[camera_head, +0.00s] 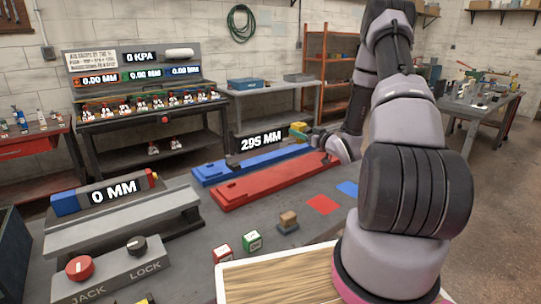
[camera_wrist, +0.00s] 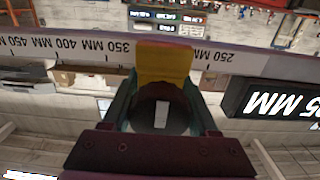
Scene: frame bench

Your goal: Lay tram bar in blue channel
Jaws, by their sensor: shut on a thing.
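The blue channel (camera_head: 250,164) lies on the bench in the head view, behind the red channel (camera_head: 275,182). My gripper (camera_head: 312,138) is over the far right end of the channels, partly hidden by my arm. In the wrist view my gripper (camera_wrist: 164,100) has its green fingers shut on a yellow block (camera_wrist: 164,65). The block also shows in the head view (camera_head: 298,129). A white strip with millimetre marks (camera_wrist: 75,47) runs behind the block in the wrist view. I cannot tell whether block and strip are one tram bar. A dark block (camera_head: 233,160) is at the blue channel's left part.
A black display (camera_head: 261,141) reading 295 MM stands behind the blue channel. A grey fixture (camera_head: 120,225) with a 0 MM display is at left. A small block (camera_head: 288,222), two cubes, and red (camera_head: 322,205) and blue (camera_head: 348,189) patches lie in front. A tray (camera_head: 225,268) is nearest.

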